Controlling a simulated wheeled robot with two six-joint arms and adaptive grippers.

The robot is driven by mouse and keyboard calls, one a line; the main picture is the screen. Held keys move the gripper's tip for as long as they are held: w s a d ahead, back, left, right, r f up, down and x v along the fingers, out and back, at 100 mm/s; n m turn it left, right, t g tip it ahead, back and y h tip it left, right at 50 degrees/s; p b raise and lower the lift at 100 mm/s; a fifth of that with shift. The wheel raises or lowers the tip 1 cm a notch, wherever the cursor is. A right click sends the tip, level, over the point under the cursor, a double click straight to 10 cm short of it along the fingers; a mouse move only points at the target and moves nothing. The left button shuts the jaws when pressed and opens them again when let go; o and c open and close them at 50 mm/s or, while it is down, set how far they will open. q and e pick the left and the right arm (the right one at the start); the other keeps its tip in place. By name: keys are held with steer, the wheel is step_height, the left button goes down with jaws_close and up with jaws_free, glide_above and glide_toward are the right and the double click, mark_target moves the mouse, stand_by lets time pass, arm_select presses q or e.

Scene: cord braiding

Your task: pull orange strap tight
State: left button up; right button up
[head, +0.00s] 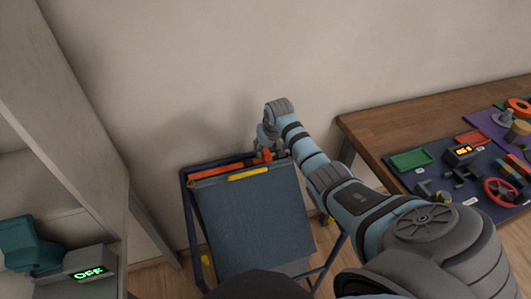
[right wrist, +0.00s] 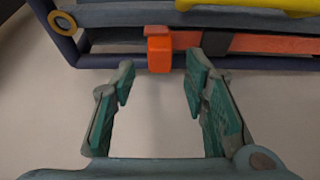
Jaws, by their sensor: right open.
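The orange strap (head: 222,170) runs along the top bar of a dark blue frame (head: 192,215) with a blue cloth panel (head: 255,225). Its orange end tab (head: 266,155) is at the right, by my right gripper (head: 265,146). In the right wrist view the strap (right wrist: 270,43) lies along the bar and the bright orange tab (right wrist: 160,55) hangs down. My right gripper (right wrist: 158,78) is open, and the tab sits just beyond its fingertips, in line with the gap. I see no contact. My left gripper is not in view.
A yellow bar (head: 248,174) lies on the panel's upper part; it also shows in the right wrist view (right wrist: 260,7). A wooden table (head: 390,125) with a tool board stands right. A shelf (head: 85,150) stands left, with a teal device (head: 30,243) and an OFF display (head: 88,273).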

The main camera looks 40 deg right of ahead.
mark_target(266, 151)
steer(key=b+x, duration=0.1)
steer(key=x, duration=0.3)
steer(key=shift+f+b, duration=0.1)
steer(key=shift+b, duration=0.2)
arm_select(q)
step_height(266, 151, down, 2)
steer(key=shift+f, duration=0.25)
arm_select(e)
jaws_close()
